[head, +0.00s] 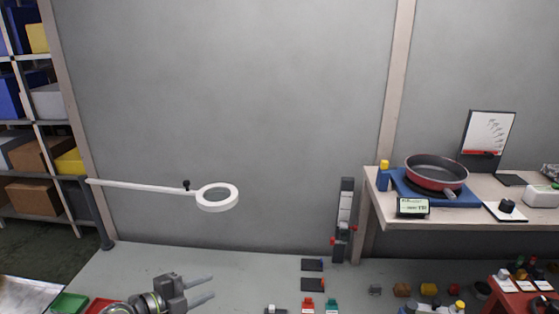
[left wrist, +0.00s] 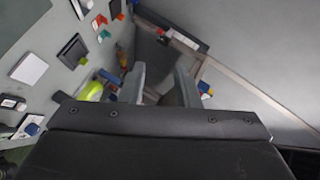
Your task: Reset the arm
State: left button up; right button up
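My left gripper (head: 212,287) is low in the head view, left of centre, with its two grey fingers pointing right and apart. In the left wrist view the fingers of the left gripper (left wrist: 160,78) stand apart with nothing between them. A white arm (head: 140,186) with a ring (head: 217,198) at its end reaches right from a grey post (head: 98,215), and a small black knob sits near the ring. The ring is up and behind my left gripper, apart from it. My right gripper is not in view.
A red pan (head: 436,173) sits on a blue base (head: 405,188) on the wooden shelf (head: 400,209) at right. Several small coloured items line the table's front right. Green (head: 70,303) and red trays lie at front left. The table's back middle (head: 200,257) is clear.

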pick_arm(q)
jog(key=s+a+r+n+t+y, duration=0.5)
jog(key=a+r+n+t+y, duration=0.45)
jog(key=n+t, duration=0.3)
jog(key=s+a+f+n+g+y, duration=0.8)
jog(key=s+a+n+g+y, duration=0.1)
jog(key=a+n, duration=0.15)
jog(key=s+d+f+g+h, duration=0.35)
jog(key=s+f+g, duration=0.2)
jog(key=s, duration=0.35)
jog(key=s+d+f+g+h, duration=0.2)
jog(key=s+d+f+g, duration=0.3)
jog(key=s, duration=0.4)
notch_tip(320, 180, down, 31)
jog(key=s+a+h+b, duration=0.1)
jog(key=a+b, duration=0.2)
jog(key=b, duration=0.1)
jog(key=s+d+f+g+b, duration=0.2)
jog(key=s+f+b, duration=0.1)
jog(key=s+f, duration=1.1)
notch_tip(320, 180, down, 4)
jog(key=shift+s+f, duration=0.1)
jog(key=shift+s, duration=0.3)
